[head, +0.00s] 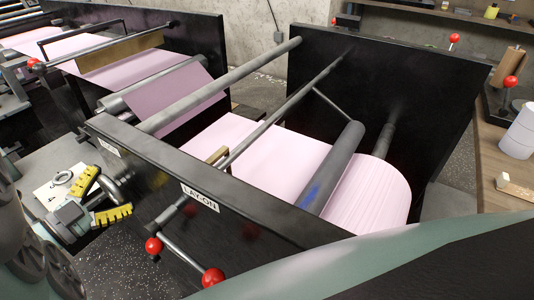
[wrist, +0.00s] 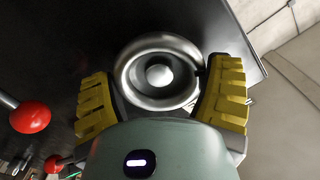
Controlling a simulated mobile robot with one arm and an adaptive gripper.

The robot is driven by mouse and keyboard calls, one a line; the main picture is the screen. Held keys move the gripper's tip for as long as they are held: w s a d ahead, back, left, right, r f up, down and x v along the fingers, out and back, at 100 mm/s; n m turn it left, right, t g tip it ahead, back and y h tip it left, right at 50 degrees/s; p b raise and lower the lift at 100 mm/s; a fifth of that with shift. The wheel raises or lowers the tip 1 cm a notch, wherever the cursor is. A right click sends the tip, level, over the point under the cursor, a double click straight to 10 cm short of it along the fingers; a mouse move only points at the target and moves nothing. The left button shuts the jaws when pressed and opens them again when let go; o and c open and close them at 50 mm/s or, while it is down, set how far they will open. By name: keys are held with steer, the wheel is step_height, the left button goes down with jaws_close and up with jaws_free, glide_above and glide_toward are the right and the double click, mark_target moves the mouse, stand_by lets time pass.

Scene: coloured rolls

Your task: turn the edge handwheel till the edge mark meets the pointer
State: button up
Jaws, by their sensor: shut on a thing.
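The edge handwheel (wrist: 157,94) is a silver ring with a round hub, on the black side plate of the machine. In the wrist view it sits between the two yellow fingers of my gripper (wrist: 165,72), which are shut on its rim from both sides. In the head view my gripper (head: 113,192) is at the left, at the outer face of the side plate (head: 150,165), and the handwheel (head: 120,182) is partly hidden by the fingers. I cannot make out the edge mark or the pointer in either view. Pale pink web (head: 255,145) runs over the rollers.
Red ball knobs (head: 213,278) on levers stand out from the side plate near a LAY-ON label (head: 200,197). A white card with a ring (head: 62,178) lies on a grey surface at the left. A wooden bench (head: 495,150) with white rolls is at the right.

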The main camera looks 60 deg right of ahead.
steer(key=m+b, duration=0.4)
steer(key=f+m+b, duration=0.1)
steer(key=m+b, duration=0.1)
steer(key=b, duration=0.1)
steer(key=shift+s+m, duration=0.1)
steer(key=shift+m, duration=0.2)
steer(key=m+b, duration=0.3)
steer(key=shift+b, duration=0.4)
steer(key=shift+r+m+b, duration=0.2)
steer(key=shift+m+b, duration=1.2)
steer(key=shift+r, duration=0.1)
steer(key=o, duration=1)
steer(key=shift+a, duration=0.1)
steer(key=a, duration=1.1)
steer(key=shift+s+a, duration=0.15)
steer(key=shift+a, duration=0.25)
